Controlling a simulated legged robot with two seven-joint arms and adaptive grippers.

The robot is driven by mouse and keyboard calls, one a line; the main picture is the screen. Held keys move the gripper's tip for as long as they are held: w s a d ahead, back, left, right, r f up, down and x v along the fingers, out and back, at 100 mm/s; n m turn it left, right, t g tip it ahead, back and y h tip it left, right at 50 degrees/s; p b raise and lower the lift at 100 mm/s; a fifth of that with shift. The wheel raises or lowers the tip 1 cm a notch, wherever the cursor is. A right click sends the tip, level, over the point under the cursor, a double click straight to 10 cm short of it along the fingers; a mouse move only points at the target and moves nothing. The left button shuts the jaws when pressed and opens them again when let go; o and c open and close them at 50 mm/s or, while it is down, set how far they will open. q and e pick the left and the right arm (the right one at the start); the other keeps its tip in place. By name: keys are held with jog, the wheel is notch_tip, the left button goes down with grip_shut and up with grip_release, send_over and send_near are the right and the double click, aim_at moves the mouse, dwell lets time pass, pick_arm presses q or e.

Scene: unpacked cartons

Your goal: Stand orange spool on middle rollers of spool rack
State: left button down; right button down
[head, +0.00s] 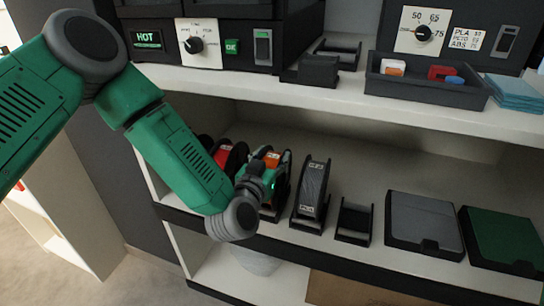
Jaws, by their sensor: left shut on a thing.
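The orange spool (272,158) stands upright on the middle shelf, between a red spool (222,155) and a grey spool (313,188). My left gripper (266,177) is shut on the orange spool from the front, and its wrist covers much of the spool. The spool rack is mostly hidden by the spools and my arm. I cannot tell whether the orange spool touches the rollers beneath it. My right gripper is out of view.
A small empty black stand (354,221) is right of the grey spool. A grey case (424,223) and a green case (503,240) lie further right. The upper shelf (340,93) overhangs the spools and bears a dark tray (425,86) and dryers.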

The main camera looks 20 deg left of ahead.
pick_arm(q)
jog(key=shift+a, duration=0.6)
jog(key=c, duration=0.7)
grip_release()
jog(key=shift+a+f, duration=0.1)
jog(key=shift+a, duration=0.15)
jog(key=shift+d, duration=0.55)
jog(key=shift+s+d, duration=0.1)
jog(key=shift+s, duration=0.25)
jog(key=s, duration=0.7)
jog(key=s+a, duration=0.1)
jog(key=s, duration=0.3)
jog(key=shift+s+r, duration=0.15)
jog(key=shift+r, duration=0.05)
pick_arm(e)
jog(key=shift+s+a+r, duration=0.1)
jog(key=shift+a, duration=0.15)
pick_arm(q)
jog(key=shift+a, duration=0.1)
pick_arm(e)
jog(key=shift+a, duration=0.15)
